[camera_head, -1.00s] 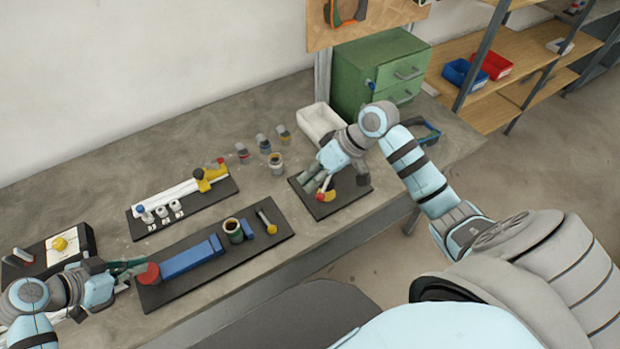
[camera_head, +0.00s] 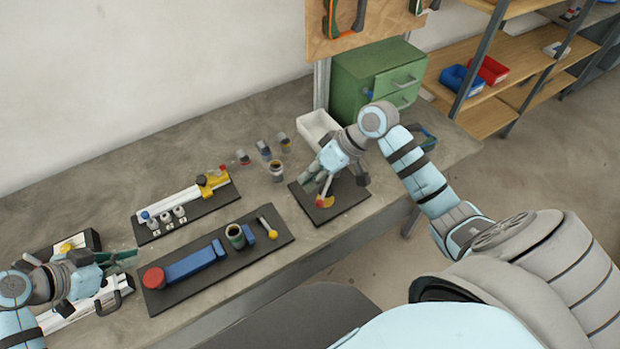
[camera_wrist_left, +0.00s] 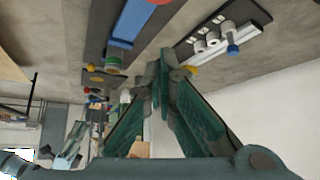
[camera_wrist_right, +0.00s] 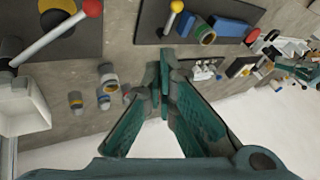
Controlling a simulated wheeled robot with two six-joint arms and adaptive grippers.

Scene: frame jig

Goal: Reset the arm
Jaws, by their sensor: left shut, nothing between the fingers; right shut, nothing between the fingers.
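My right gripper (camera_head: 318,188) is shut and empty above the small black mat (camera_head: 346,207) at the right. In the right wrist view its fingertips (camera_wrist_right: 166,60) also meet. A lever with a red knob (camera_wrist_right: 92,8) stands beside it, partly hidden by the gripper in the head view.
The front mat holds a blue bar (camera_head: 194,262), a red round piece (camera_head: 154,277) and a cup (camera_head: 235,236). The rear mat carries a white rail (camera_head: 170,202) with a yellow clamp (camera_head: 212,181). A white bin (camera_head: 317,128) and green drawers (camera_head: 378,80) stand behind. Bare bench lies behind the rail.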

